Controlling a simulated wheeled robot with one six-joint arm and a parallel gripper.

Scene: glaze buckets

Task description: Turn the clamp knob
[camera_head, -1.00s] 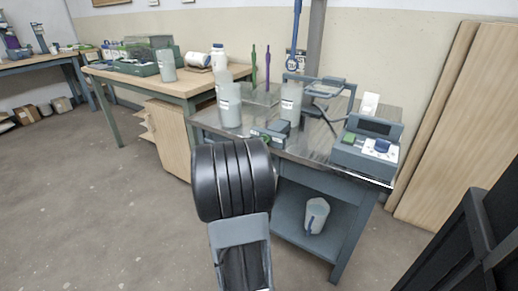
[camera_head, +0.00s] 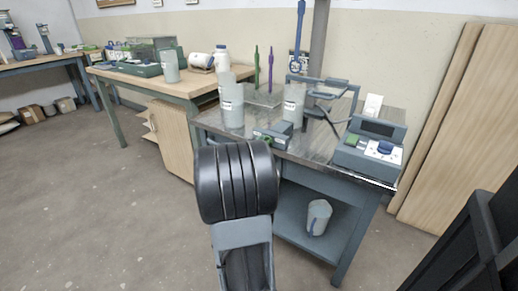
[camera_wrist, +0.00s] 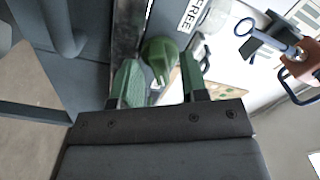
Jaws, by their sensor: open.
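The green clamp knob (camera_wrist: 158,52) shows in the wrist view, at the end of a dark grey clamp body with a white label reading "FREE" (camera_wrist: 193,15). My gripper (camera_wrist: 160,80) has two green fingers, spread apart and empty, one on each side below the knob. The knob lies ahead of the gap between the fingertips; I cannot tell whether they touch it. In the head view the clamp (camera_head: 272,136) sits at the front edge of the metal-topped table (camera_head: 325,160). My gripper is hidden there behind my black arm link.
A grey control box (camera_head: 370,150) with buttons stands at the table's right end. Grey buckets (camera_head: 293,105) (camera_head: 232,108) stand behind the clamp. Another container (camera_head: 319,216) is on the lower shelf. Wooden boards lean at the right. The floor at left is clear.

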